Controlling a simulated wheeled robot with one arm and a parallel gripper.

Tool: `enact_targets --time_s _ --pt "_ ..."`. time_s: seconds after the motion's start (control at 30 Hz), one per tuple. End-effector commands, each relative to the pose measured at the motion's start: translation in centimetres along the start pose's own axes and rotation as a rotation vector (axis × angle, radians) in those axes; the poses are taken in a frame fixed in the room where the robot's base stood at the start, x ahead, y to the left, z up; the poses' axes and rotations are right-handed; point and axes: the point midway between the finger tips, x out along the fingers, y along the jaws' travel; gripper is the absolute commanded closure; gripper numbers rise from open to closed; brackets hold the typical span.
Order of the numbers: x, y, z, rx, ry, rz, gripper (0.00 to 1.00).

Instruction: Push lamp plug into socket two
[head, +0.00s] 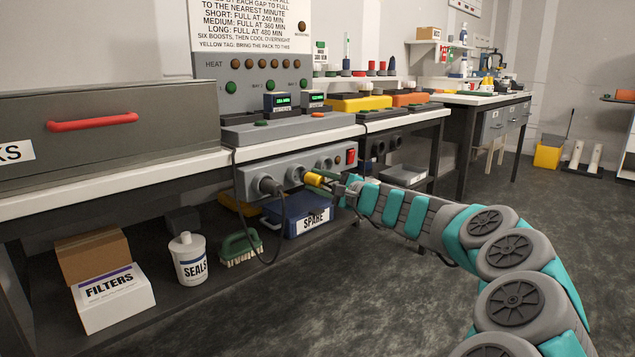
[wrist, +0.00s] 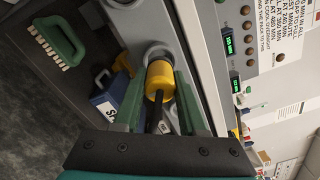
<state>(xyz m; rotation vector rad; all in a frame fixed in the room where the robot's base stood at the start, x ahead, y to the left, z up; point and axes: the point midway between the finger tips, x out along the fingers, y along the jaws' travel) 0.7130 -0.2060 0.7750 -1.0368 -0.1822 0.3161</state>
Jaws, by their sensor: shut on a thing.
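The lamp plug is yellow with a dark cord end; it shows in the head view (head: 314,179) and the wrist view (wrist: 160,76). My gripper (head: 327,184) is shut on it, one green finger on each side in the wrist view (wrist: 160,108). The grey socket strip (head: 289,162) runs along the bench front. The plug's front end points at the strip's second round socket from the left (head: 295,174), seen in the wrist view (wrist: 157,52). They touch or nearly touch; I cannot tell how deep the plug sits. The socket's face is partly hidden.
A grey plug (head: 267,184) with a hanging dark cord sits in the leftmost socket. A red switch (head: 351,157) is at the strip's right end. Below are a blue SPARE box (head: 297,220), a green brush (head: 241,248) and a SEALS tub (head: 188,260).

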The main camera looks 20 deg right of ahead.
Motion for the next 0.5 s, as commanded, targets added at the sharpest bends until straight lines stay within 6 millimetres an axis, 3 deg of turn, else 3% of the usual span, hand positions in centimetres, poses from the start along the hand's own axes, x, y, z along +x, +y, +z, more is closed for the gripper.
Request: enact_targets --time_s 0.5 --pt "0.63 -0.03 0.05 -0.001 -0.001 0.0 1.0"
